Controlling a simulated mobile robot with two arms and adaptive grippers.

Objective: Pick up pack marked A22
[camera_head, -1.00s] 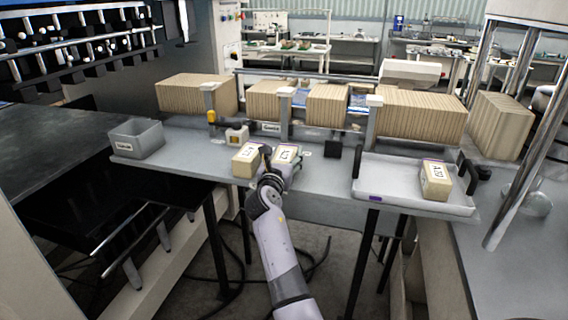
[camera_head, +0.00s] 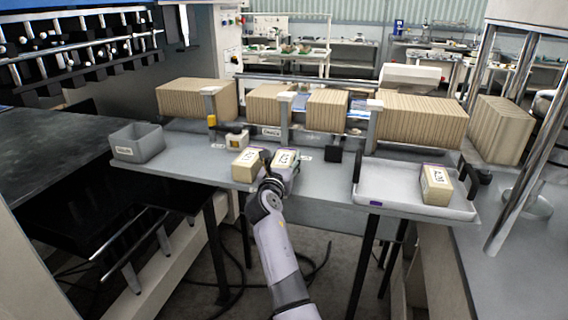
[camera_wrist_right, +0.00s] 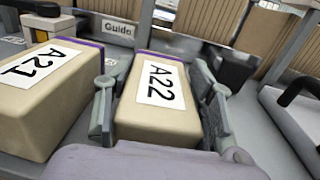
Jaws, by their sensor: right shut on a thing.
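The pack marked A22 (camera_wrist_right: 160,95) is a tan block with a white label and a purple far edge. It also shows in the head view (camera_head: 284,161). My right gripper (camera_head: 279,166) is shut on it, with one finger along each side in the right wrist view (camera_wrist_right: 160,108). Whether the pack is clear of the table cannot be told. The pack marked A21 (camera_wrist_right: 45,90) stands just left of it, and also shows in the head view (camera_head: 247,165). My left gripper is not in view.
A white tray (camera_head: 385,197) at the right holds another tan pack (camera_head: 436,186). A grey bin (camera_head: 138,143) stands at the left of the table (camera_head: 190,160). Rows of kraft stacks (camera_head: 415,118) line the back.

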